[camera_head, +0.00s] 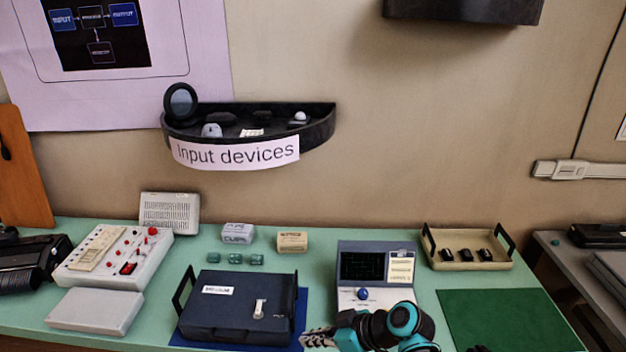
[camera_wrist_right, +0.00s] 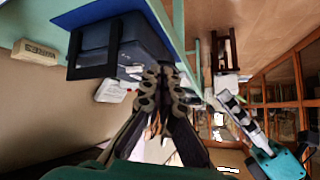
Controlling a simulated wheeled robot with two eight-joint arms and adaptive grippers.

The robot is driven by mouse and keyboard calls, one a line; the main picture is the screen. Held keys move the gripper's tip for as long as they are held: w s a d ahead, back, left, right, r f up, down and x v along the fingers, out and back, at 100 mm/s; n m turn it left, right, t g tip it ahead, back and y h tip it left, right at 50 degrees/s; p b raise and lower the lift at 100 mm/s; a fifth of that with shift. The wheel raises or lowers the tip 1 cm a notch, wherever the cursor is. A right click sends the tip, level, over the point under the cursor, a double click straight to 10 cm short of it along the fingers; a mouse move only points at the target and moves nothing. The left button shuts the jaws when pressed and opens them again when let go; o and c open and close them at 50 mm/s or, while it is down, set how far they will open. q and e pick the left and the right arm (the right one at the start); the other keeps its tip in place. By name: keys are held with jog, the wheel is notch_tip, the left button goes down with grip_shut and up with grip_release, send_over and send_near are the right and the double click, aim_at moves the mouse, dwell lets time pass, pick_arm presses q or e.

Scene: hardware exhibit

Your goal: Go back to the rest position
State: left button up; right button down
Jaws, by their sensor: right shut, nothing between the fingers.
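My right gripper (camera_head: 320,338) comes in at the bottom of the head view, in front of the dark blue case (camera_head: 238,308) and the oscilloscope-like device (camera_head: 375,272). In the right wrist view its fingers (camera_wrist_right: 162,78) are together with nothing held, and the case (camera_wrist_right: 120,45) shows beyond them. What looks like my left gripper (camera_wrist_right: 232,108) shows at the right of the wrist view, too small to tell its jaw state; it is outside the head view.
The green table (camera_head: 320,230) carries a white control box (camera_head: 115,255), small boxes, teal cubes and a tray (camera_head: 470,262) with black parts. A dark green mat (camera_head: 505,320) lies at right, mostly clear. A wall shelf (camera_head: 320,125) hangs above.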

jog(key=s+d+m+t+h, duration=0.1)
jog(key=s+d+m+h, duration=0.3)
jog(key=d, duration=0.5)
jog(key=s+d+r+m+t+h, duration=0.1)
jog(key=s+d+m+t+h, duration=0.1)
jog(key=s+d+m+h, duration=0.2)
jog(key=d+m+h, duration=0.1)
jog(key=d+m, duration=0.2)
jog(key=d, duration=0.2)
jog(key=shift+d+r, duration=0.2)
jog(key=shift+r, duration=0.1)
jog(key=shift+s, duration=0.1)
